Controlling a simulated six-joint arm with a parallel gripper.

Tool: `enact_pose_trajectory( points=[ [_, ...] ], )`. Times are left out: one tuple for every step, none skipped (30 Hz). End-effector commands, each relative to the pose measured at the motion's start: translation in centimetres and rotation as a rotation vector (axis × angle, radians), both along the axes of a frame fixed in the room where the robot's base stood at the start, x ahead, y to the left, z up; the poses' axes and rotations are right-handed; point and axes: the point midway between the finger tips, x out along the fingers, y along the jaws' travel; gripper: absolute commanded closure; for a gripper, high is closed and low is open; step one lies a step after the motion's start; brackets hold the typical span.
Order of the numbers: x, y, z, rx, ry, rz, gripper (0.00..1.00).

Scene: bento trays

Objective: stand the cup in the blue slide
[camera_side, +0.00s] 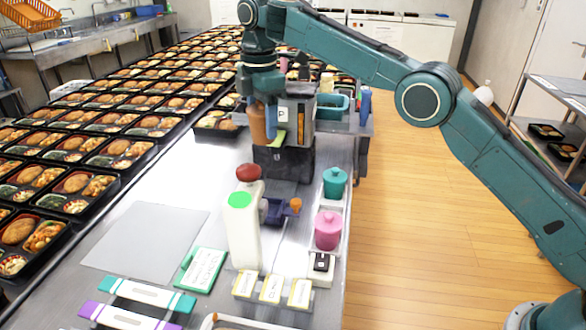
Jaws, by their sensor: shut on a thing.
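My gripper (271,118) points down over the far part of the steel table, in front of a dark holder. It is shut on a brown-orange cup (258,124), which looks upright; the fingers hide part of it. The cup's lower end overlaps the dark holder in the picture, so I cannot tell whether they touch. A small dark blue piece (274,212) sits nearer on the table, partly hidden behind a white bottle; it may be the blue slide, but its shape is unclear.
The white bottle (242,232) with a green cap stands in front of a red-topped container (250,174). The dark holder (284,162) holds several upright items. A teal pot (335,182) and pink pot (328,230) stand right. Bento trays (120,150) fill the left. A grey mat (145,238) lies bare.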

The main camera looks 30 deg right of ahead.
Motion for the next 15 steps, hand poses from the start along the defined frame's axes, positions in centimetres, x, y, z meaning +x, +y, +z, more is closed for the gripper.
enact_pose_trajectory(
  points=[
    [0.0,0.0,0.0,0.0,0.0,0.0,0.68],
    [0.0,0.0,0.0,0.0,0.0,0.0,0.68],
    [0.0,0.0,0.0,0.0,0.0,0.0,0.68],
    [0.0,0.0,-0.1,0.0,0.0,0.0,0.68],
    [0.0,0.0,-0.1,0.0,0.0,0.0,0.68],
    [0.0,0.0,-0.2,0.0,0.001,0.0,0.68],
    [0.0,0.0,-0.4,-0.001,0.001,0.0,0.68],
    [0.0,0.0,-0.5,-0.001,0.002,0.0,0.68],
    [0.0,0.0,-0.7,-0.001,0.001,0.0,0.68],
    [0.0,0.0,-0.9,-0.001,0.002,0.0,0.68],
    [0.0,0.0,-1.1,-0.001,0.003,0.0,0.68],
    [0.0,0.0,-1.4,-0.001,0.002,0.0,0.68],
    [0.0,0.0,-1.7,-0.001,0.003,0.0,0.68],
    [0.0,0.0,-1.9,-0.001,0.002,0.0,0.68],
    [0.0,0.0,-2.3,-0.001,0.002,0.0,0.68]
  ],
)
